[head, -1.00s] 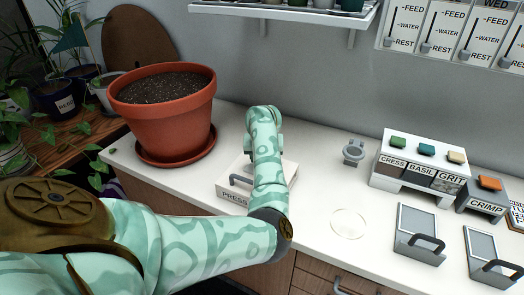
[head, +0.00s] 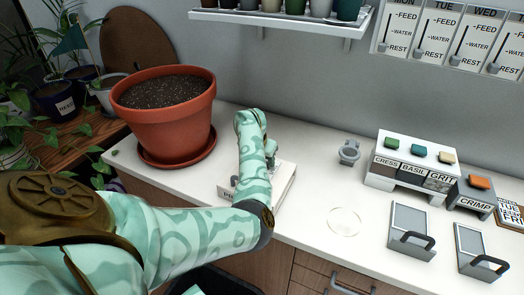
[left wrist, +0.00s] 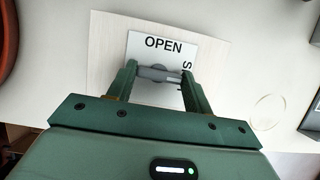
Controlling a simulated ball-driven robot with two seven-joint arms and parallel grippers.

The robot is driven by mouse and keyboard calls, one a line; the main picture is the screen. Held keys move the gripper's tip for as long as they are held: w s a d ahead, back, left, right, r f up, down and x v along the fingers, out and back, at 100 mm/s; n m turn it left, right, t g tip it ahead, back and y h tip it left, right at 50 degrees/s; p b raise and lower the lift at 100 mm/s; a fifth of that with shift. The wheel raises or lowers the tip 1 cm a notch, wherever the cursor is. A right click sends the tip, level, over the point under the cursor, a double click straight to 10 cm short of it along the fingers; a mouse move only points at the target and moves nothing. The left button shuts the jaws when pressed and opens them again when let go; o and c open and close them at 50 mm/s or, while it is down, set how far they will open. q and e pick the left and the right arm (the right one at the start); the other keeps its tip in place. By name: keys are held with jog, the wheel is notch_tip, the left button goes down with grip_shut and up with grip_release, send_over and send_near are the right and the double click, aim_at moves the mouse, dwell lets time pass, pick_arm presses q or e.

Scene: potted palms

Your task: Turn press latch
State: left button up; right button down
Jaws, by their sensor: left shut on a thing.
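The press (head: 287,183) is a low white box on the counter, with its front label partly covered by my arm. In the left wrist view its white plate (left wrist: 143,44) reads OPEN at the top, and a sideways word starting with S is partly hidden at the right. A grey latch (left wrist: 157,73) with a round hub lies across the plate, between my fingers. My left gripper (left wrist: 158,80) is shut on the latch, one finger at each end of it. In the head view my left arm reaches over the press and hides most of the latch. My right gripper is not in view.
A large terracotta pot (head: 165,115) on a saucer stands left of the press. A shelf (head: 285,20) hangs above.

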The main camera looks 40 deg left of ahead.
pick_arm(q)
jog(key=o, duration=1)
jog(key=p+v, duration=0.6)
jog(key=v, duration=1)
jog(key=shift+r+p, duration=0.2)
jog(key=shift+p, duration=0.15)
